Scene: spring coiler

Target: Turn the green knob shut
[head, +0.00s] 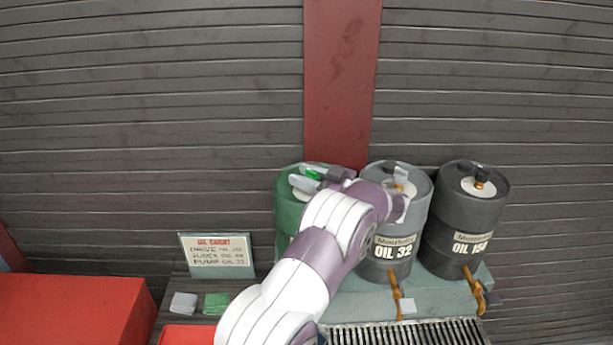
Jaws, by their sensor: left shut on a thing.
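The green knob (312,174) is small and sits on top of the green drum (289,208) at the left of the row. My left gripper (309,178) is at the drum's top, its fingers closed around the green knob. My left arm comes up from the bottom of the head view and hides much of the green drum's front and right side. Only a sliver of the knob shows between the fingers, so its turn angle cannot be told. My right gripper is not in view.
A grey OIL 32 drum (410,218) and a dark OIL 150 drum (466,215) stand to the right, with taps above a grate (405,334). An oil chart sign (217,254) stands left. A red box (70,312) fills the lower left. A ribbed wall is behind.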

